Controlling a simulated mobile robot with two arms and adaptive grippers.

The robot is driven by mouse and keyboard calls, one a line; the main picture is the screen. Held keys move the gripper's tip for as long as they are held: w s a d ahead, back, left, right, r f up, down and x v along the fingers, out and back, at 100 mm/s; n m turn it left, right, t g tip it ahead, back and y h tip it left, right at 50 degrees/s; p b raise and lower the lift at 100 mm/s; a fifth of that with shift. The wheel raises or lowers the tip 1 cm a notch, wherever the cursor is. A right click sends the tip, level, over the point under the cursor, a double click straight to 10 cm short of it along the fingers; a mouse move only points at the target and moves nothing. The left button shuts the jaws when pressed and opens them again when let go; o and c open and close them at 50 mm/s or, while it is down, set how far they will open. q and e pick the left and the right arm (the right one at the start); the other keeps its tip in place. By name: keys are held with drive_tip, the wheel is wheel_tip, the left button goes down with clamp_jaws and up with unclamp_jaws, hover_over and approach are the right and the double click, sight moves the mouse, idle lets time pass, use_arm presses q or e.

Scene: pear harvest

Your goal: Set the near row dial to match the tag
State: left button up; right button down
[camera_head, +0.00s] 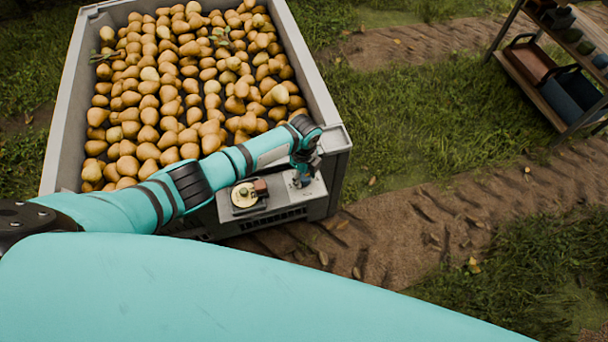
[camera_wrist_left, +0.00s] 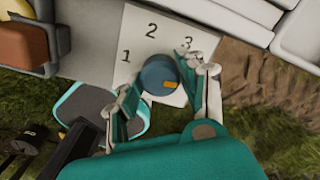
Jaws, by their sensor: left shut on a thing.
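A blue round dial (camera_wrist_left: 154,72) with an orange mark sits on a white plate (camera_wrist_left: 135,28) printed with 1, 2 and 3. In the left wrist view the orange mark is at the dial's lower right, on the side of the 3 and below it. My left gripper (camera_wrist_left: 168,84) is shut on the dial, with a finger on each side. In the head view the left gripper (camera_head: 303,173) is over the right end of the grey ledge on the crate's near side, and the dial (camera_head: 301,182) is partly hidden. I cannot make out a tag to read. My right gripper is out of view.
A large grey crate (camera_head: 62,130) full of pears (camera_head: 165,100) stands behind my arm. A pale yellow disc (camera_head: 244,196) and a reddish-brown block (camera_head: 261,187) are left of the dial. A shelf rack (camera_head: 530,83) stands at upper right. Grass and dirt lie clear between.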

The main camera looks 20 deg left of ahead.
use_arm(q)
drive_tip(key=shift+m, duration=0.7)
drive_tip(key=o, duration=1.2)
wheel_tip(320, 180, up, 12)
